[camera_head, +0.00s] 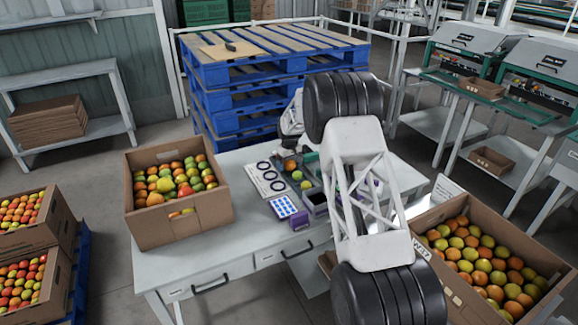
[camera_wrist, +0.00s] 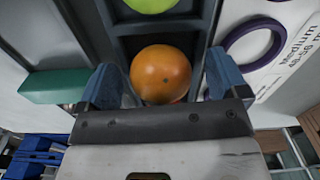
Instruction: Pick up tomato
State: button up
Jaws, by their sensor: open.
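An orange tomato (camera_wrist: 161,74) sits in a compartment of a dark grey tray (camera_wrist: 203,25). My gripper (camera_wrist: 164,88) is open, with one blue-grey finger on each side of the tomato. The fingers appear apart from it, though its lower edge is close to the gripper's body. In the head view, the orange tomato (camera_head: 290,165) lies at the far end of the tray on the white table. Yellow-green tomatoes (camera_head: 305,185) lie nearer in that tray; part of one (camera_wrist: 150,4) shows in the wrist view. My arm hides part of the tray in the head view.
A sizing card (camera_head: 267,180) with rings lies left of the tray, and a green block (camera_wrist: 55,86) is beside it. Tomato boxes stand at left (camera_head: 178,215) and right (camera_head: 530,245). Blue pallets (camera_head: 235,100) are stacked behind the table.

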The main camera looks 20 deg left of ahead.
jog(key=shift+c, duration=0.4)
jog(key=c, duration=0.7)
jog(key=shift+r, duration=0.2)
jog(key=shift+r, duration=1.6)
jog(key=s+d, duration=0.2)
jog(key=s, duration=0.2)
jog(key=s+d+r, duration=0.1)
jog(key=s+d, duration=0.2)
jog(key=s, duration=0.2)
jog(key=s+d, duration=0.2)
jog(key=s, duration=0.3)
jog(key=shift+d+r, duration=0.2)
jog(key=shift+d, duration=0.05)
jog(key=shift+d, duration=0.1)
jog(key=s+d+r, duration=0.5)
jog(key=d+r, duration=0.1)
jog(key=d, duration=0.4)
jog(key=shift+s+d, duration=0.15)
jog(key=shift+s, duration=0.05)
